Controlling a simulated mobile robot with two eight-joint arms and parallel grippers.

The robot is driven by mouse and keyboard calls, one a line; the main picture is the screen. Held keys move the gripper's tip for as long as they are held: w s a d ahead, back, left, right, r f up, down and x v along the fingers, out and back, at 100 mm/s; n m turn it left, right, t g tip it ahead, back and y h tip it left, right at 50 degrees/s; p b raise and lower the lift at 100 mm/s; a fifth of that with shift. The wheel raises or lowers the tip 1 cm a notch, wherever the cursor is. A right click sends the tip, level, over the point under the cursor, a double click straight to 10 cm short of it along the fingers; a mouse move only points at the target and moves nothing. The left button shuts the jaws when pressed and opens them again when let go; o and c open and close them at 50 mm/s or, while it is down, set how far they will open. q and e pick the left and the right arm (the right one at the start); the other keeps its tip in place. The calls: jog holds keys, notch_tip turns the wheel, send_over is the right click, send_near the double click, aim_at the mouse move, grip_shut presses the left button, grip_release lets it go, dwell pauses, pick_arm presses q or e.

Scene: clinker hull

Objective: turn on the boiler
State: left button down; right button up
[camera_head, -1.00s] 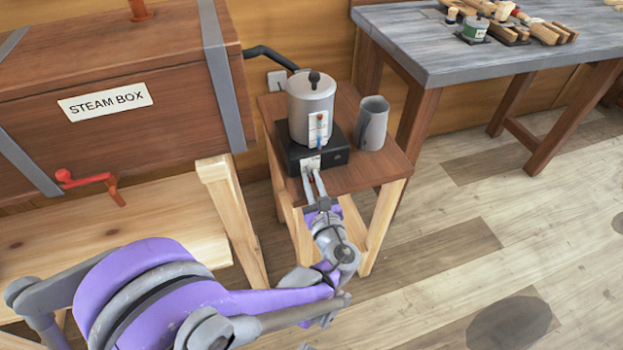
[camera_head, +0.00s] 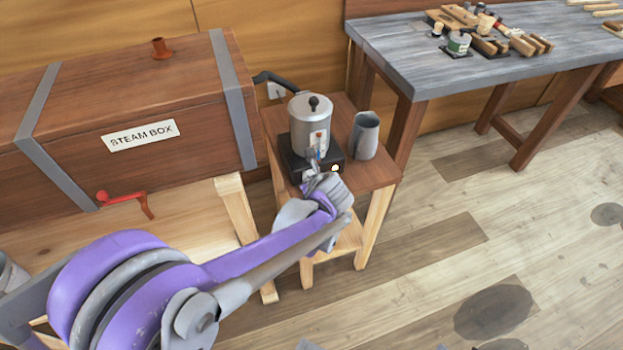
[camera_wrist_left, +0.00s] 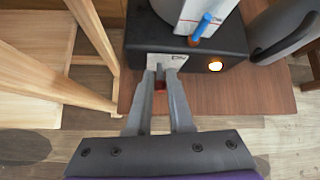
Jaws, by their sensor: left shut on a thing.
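The boiler (camera_head: 312,128) is a grey lidded pot on a black base (camera_head: 292,162), standing on a small wooden table (camera_head: 372,178). My left gripper (camera_wrist_left: 160,72) is at the base front, at a small white label plate (camera_wrist_left: 178,60). Its fingers are shut on a small part there, apparently the boiler's switch, with a bit of red between them. The fingers mostly hide this part. My right gripper is not in view.
A grey mug (camera_head: 364,136) stands right of the boiler. A brown steam box (camera_head: 100,110) with a red handle (camera_head: 125,198) is at left, joined by a black hose (camera_head: 272,77). A workbench (camera_head: 440,62) with tools stands at the back right. The floor at right is clear.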

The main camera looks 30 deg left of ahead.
pick_arm(q)
jog(key=shift+a+r+g+h, duration=0.1)
jog(key=shift+r+g+h, duration=0.05)
jog(key=shift+g+h, duration=0.25)
jog(key=c, duration=0.9)
grip_release()
jog(key=shift+c, duration=0.2)
jog(key=p+v, duration=0.2)
jog(key=v, duration=0.8)
jog(key=shift+s+d+r, duration=0.2)
jog(key=shift+d+r, duration=0.05)
jog(key=shift+d, duration=0.05)
